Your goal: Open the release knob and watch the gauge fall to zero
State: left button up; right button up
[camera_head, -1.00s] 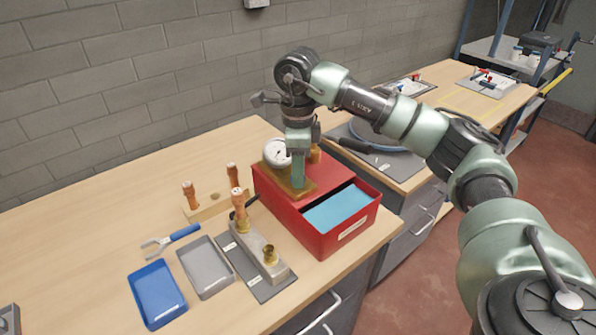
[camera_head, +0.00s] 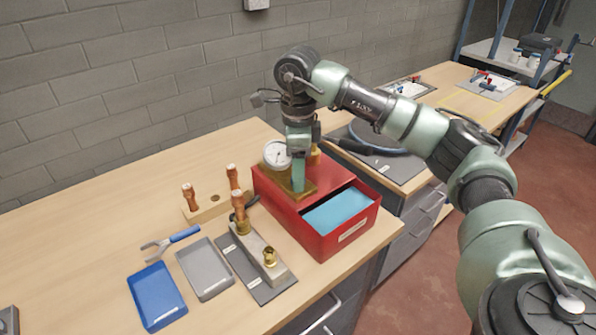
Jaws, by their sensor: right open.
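The release knob cannot be made out; the gripper hides part of the plate. A brass fitting (camera_head: 315,156) shows just behind the gripper. The gauge's needle is too small to read surely. My left gripper is not in view.
A blue tray (camera_head: 157,296) and a grey tray (camera_head: 205,268) lie at the front left, near blue-handled pliers (camera_head: 183,234). Copper fittings (camera_head: 190,197) stand in a wooden block. A metal block with brass fittings (camera_head: 269,257) sits on a dark mat. The table's left back is clear.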

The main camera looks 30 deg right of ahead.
notch_tip(320, 180, up, 7)
jog(key=shift+r, duration=0.2)
dwell(0.6)
